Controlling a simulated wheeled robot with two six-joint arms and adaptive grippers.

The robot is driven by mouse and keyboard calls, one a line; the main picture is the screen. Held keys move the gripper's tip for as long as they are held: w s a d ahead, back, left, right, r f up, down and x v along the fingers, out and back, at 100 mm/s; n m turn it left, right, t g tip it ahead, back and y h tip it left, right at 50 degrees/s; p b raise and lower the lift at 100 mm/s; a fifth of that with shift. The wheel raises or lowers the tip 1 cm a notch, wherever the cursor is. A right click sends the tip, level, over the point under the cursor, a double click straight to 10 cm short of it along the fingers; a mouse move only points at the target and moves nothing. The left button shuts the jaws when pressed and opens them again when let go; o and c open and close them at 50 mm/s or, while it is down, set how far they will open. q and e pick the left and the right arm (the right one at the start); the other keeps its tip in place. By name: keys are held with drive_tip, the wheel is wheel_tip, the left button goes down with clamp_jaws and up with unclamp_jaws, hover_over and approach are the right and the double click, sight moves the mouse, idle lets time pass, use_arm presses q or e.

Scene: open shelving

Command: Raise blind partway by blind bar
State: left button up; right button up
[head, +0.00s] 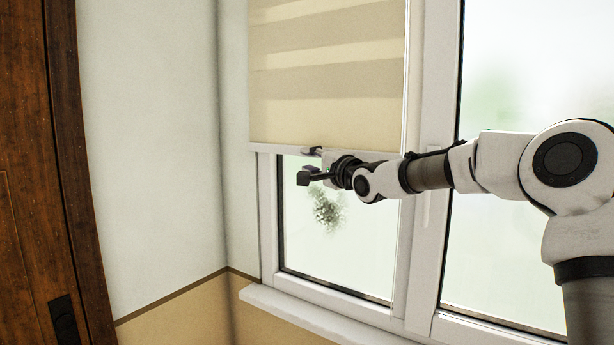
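A cream and beige striped blind (325,75) hangs over the upper part of the left window pane. Its white blind bar (370,155) runs along the bottom edge, with bare glass below it. My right gripper (309,164) is at the bar, left of the bar's middle. Its dark fingers are apart, one overlapping the bar in the picture and the other lower, in front of the glass. I cannot tell whether either finger touches the bar. My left gripper is not in view.
A white window frame (415,200) surrounds the panes, with a handle (426,200) on the middle upright. A white sill (300,310) juts out below. A dark wooden door (35,180) with a black handle (64,318) is at the far left, with bare wall between.

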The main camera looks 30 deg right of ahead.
drive_tip(key=s+a+f+m+h+b, duration=0.1)
drive_tip(key=s+a+f+m+h, duration=0.4)
drive_tip(key=h, duration=0.9)
drive_tip(key=shift+m, duration=0.8)
drive_tip(key=w+d+r+p, duration=0.2)
drive_tip(key=w+r, duration=0.1)
drive_tip(key=w+d+r+p, duration=0.1)
drive_tip(key=r, duration=0.1)
drive_tip(key=shift+w+d, duration=0.15)
drive_tip(key=shift+w, duration=0.2)
drive_tip(key=shift+w+d, duration=0.25)
drive_tip(key=shift+w, duration=0.05)
drive_tip(key=shift+h, duration=0.3)
clamp_jaws()
